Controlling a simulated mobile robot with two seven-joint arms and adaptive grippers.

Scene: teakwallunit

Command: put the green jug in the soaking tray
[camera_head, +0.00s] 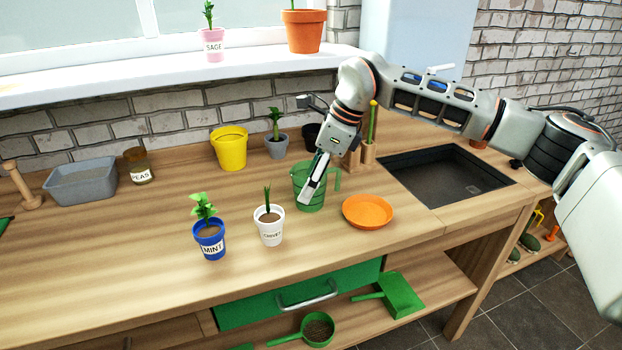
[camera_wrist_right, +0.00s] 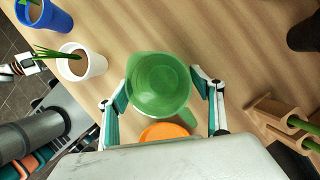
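The green jug (camera_head: 311,189) stands on the bench between the white plant pot and an orange saucer, its handle pointing right. My right gripper (camera_head: 317,178) reaches down over it from above. In the right wrist view, the jug (camera_wrist_right: 159,84) is between the two fingers of my right gripper (camera_wrist_right: 163,98). The fingers are spread, with a narrow gap visible on each side of the jug. A dark rectangular tray (camera_head: 432,178), which looks like the soaking tray, is sunk into the bench at the right and appears empty.
Close to the jug are the orange saucer (camera_head: 367,211), a white pot (camera_head: 270,230) and a wooden holder (camera_head: 368,152). A blue mint pot (camera_head: 209,243), yellow pot (camera_head: 231,150) and grey tub (camera_head: 82,183) stand farther left. The bench's left front is clear.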

